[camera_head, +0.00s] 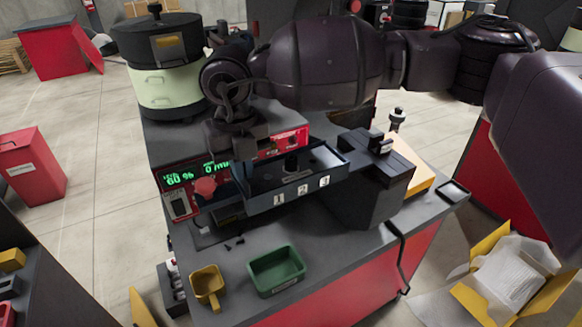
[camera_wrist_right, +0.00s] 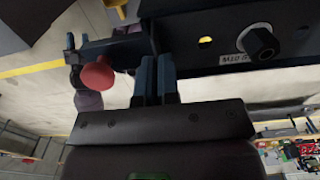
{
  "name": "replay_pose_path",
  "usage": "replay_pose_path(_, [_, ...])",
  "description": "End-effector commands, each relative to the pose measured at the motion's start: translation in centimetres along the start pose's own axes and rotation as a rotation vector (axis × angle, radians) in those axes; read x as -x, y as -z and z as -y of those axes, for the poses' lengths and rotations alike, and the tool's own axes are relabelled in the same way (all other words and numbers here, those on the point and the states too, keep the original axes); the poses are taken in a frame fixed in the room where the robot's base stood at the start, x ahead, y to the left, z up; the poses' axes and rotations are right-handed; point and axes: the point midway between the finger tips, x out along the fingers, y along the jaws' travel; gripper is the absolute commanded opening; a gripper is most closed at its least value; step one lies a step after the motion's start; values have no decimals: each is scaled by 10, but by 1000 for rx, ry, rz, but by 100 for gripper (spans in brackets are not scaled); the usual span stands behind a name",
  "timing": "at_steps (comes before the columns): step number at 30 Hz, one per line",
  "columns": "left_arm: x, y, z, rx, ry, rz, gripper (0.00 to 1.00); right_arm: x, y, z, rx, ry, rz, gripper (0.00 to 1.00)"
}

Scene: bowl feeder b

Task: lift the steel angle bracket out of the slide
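My right gripper (camera_head: 236,160) reaches down at the left end of the dark feeder tray with the 1, 2, 3 labels (camera_head: 290,190). In the right wrist view, its two blue fingers (camera_wrist_right: 156,80) stand close together with a narrow dark gap, their tips against the dark slide bar (camera_wrist_right: 205,40). I cannot tell whether something thin is between them. I cannot make out the steel angle bracket in either view; my gripper and the slide may hide it. A red knob (camera_head: 205,186) is just left of the gripper and also shows in the wrist view (camera_wrist_right: 97,76). My left gripper is not in view.
A green bin (camera_head: 276,271) and a yellow scoop (camera_head: 208,287) stand on the bench front. A round bowl feeder (camera_head: 160,60) stands behind left. A dark block (camera_head: 365,185) is right of the tray. A hex bolt (camera_wrist_right: 258,42) sits on the slide bar.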

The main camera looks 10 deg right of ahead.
Motion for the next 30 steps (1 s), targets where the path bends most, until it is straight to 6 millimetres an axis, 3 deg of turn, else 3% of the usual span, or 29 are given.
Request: replay_pose_path(30, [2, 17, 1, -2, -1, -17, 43, 23, 0, 0, 0, 0, 1, 0])
